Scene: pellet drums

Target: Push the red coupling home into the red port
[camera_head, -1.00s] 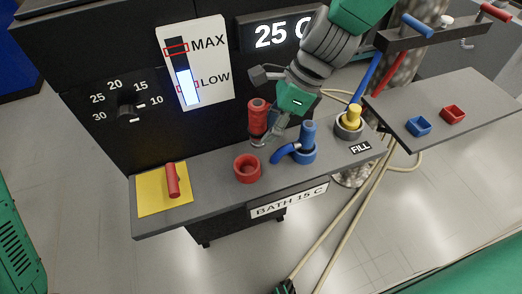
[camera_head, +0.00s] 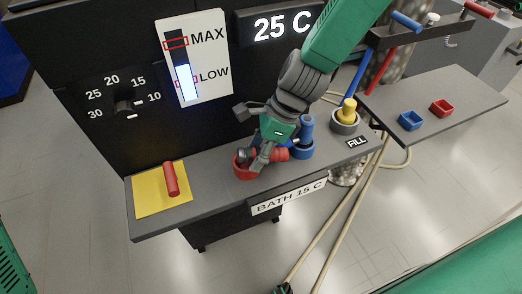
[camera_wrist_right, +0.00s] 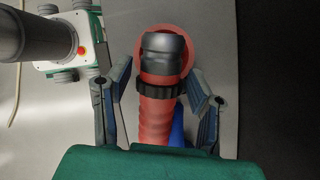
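The red coupling (camera_head: 279,154) has a red grip, black collar and grey nose. In the head view it lies tilted far over, its grey nose at the red port (camera_head: 240,174) and its red end to the right. The nose is not seated upright in the port. My right gripper (camera_head: 254,160) is at the coupling, above the port. In the right wrist view the coupling (camera_wrist_right: 157,118) runs between both fingers, with the port's red rim (camera_wrist_right: 189,40) around the nose. The fingertips are close to its sides, but firm contact is unclear. My left gripper is not in view.
A blue coupling (camera_head: 307,130) stands just right of my gripper, and a yellow one (camera_head: 348,108) farther right. A red cylinder (camera_head: 171,179) lies on a yellow mat (camera_head: 150,203) at the left. A side shelf (camera_head: 452,88) bears blue and red trays.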

